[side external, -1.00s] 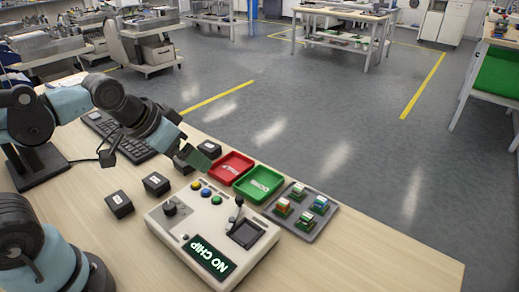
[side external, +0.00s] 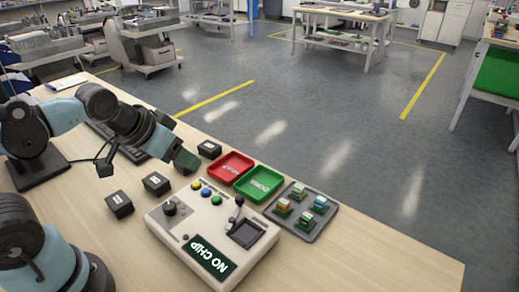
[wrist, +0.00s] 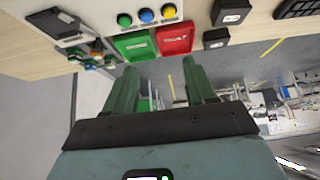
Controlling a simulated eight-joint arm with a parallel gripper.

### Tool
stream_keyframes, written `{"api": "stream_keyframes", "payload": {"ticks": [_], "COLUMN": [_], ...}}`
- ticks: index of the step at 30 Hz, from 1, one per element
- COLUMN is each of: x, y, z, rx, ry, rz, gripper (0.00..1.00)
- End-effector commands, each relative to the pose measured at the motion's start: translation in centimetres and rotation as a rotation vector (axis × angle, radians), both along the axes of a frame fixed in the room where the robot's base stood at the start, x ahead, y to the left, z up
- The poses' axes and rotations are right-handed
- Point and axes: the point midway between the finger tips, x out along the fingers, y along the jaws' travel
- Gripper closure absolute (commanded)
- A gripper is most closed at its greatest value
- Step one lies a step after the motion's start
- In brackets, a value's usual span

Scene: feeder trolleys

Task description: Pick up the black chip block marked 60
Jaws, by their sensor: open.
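Several black chip blocks with white labels lie on the table; the numbers are too small to read, so I cannot tell which is 60. In the side view one block (side external: 119,205) is at the left, a second (side external: 156,184) is right of it, and a third (side external: 209,150) is near the far edge by the red tray. Two blocks show in the wrist view, one (wrist: 231,13) at the top edge and one (wrist: 216,38) below it. My gripper (side external: 187,161) has green fingers and is above the table near the third block. Its fingers (wrist: 160,78) are apart and empty.
A tester box (side external: 215,262) reads NO CHIP and has coloured buttons and a lever. A red tray (side external: 231,153), a green tray (side external: 274,184) and a grey tray (side external: 317,226) with several chips stand behind it. A keyboard (side external: 100,132) lies behind my arm.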

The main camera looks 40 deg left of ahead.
Motion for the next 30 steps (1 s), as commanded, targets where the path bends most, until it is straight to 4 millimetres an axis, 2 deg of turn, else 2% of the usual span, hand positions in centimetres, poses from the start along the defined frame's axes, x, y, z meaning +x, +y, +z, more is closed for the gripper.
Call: {"api": "stream_keyframes", "payload": {"ticks": [6, 11, 15, 21, 30], "x": [0.2, 1.7, 4.0, 7.3, 11.6], "y": [-0.2, -1.5, -3.7, -7.5, -14.3], "z": [0.2, 1.5, 2.9, 4.0, 3.3], "rx": [-0.003, -0.022, -0.045, -0.064, -0.053], "ry": [0.007, 0.058, 0.139, 0.259, 0.437], "rz": [-0.002, -0.014, -0.026, -0.036, -0.039], "gripper": [0.45, 0.45, 0.45, 0.45, 0.45]}}
